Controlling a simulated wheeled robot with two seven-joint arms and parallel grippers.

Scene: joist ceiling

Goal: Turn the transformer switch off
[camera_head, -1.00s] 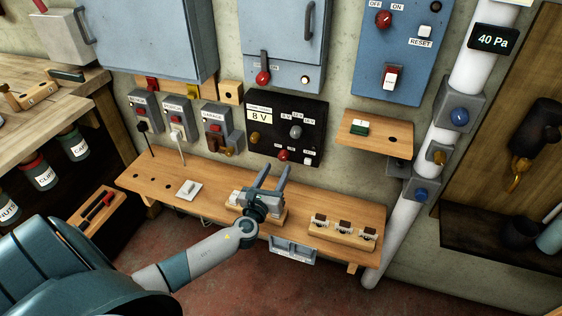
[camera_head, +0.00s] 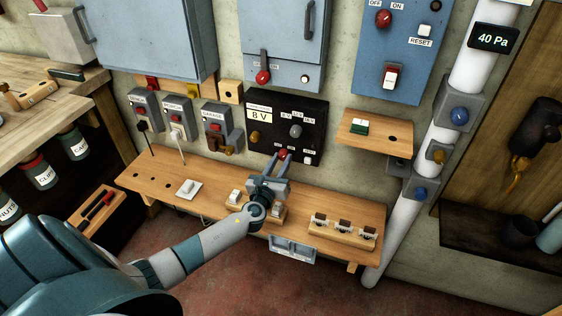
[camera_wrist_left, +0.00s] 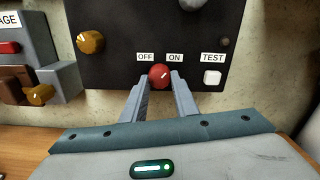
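The transformer (camera_head: 262,135) is a black wall box with an "8 V" label above the wooden shelf. Its red switch knob (camera_wrist_left: 159,76) sits below the "OFF" and "ON" labels in the left wrist view. The knob's white mark slants up to the right, toward "ON". My left gripper (camera_wrist_left: 161,80) has one finger close against each side of the knob and appears shut on it. In the head view, the left gripper (camera_head: 284,155) reaches up to the box's lower edge and partly covers the knob. My right gripper is not in view.
A white test button (camera_wrist_left: 212,77) is right of the knob, and a yellow knob (camera_wrist_left: 90,42) is upper left. The wooden shelf (camera_head: 215,205) below carries small switch blocks. A grey box with levers (camera_head: 214,118) stands left of the transformer.

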